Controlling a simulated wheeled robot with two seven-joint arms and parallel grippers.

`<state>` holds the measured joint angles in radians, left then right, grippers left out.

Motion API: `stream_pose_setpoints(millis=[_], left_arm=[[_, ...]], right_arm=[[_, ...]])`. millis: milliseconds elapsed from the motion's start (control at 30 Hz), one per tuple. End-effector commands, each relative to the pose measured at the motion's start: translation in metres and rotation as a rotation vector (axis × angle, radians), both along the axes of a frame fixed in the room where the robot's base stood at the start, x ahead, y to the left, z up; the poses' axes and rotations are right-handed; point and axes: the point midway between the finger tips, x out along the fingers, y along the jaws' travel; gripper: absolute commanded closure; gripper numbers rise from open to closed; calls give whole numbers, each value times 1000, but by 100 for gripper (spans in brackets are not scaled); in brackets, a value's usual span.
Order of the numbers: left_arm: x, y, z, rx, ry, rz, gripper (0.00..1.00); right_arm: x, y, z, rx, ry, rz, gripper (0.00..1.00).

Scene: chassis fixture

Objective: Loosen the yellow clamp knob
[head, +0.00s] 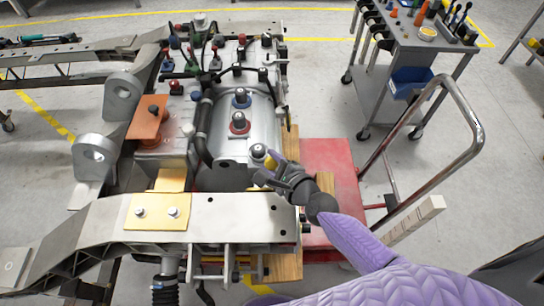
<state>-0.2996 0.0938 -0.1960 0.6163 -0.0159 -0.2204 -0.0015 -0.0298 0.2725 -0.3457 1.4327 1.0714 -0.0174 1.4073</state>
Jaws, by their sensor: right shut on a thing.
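The yellow clamp knob (270,162) shows as a small patch of yellow at the right end of the silver cylinder housing, beside a grey round cap (258,151). My right gripper (267,173) reaches in from the lower right and is shut on the knob. The dark fingers hide much of it, so its turn angle cannot be told. My left gripper is not in view.
The chassis rail (240,217) crosses in front, with a yellow plate (148,221) on it. A red cart (335,160) with a curved metal handle (474,120) stands at right. A tool trolley (440,45) is behind. Floor between them is clear.

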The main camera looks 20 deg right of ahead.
Motion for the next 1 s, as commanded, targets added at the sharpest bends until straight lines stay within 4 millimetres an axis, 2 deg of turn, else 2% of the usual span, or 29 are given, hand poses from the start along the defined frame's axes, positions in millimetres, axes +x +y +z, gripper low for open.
stream_pose_setpoints(millis=[33, 600, 1000], left_arm=[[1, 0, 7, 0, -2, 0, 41], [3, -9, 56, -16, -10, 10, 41], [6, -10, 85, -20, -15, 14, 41]], right_arm=[[0, -1, 4, -34, 9, 24, 100], [1, 0, 5, -458, 132, 334, 100], [0, 0, 4, -724, 210, 530, 100]])
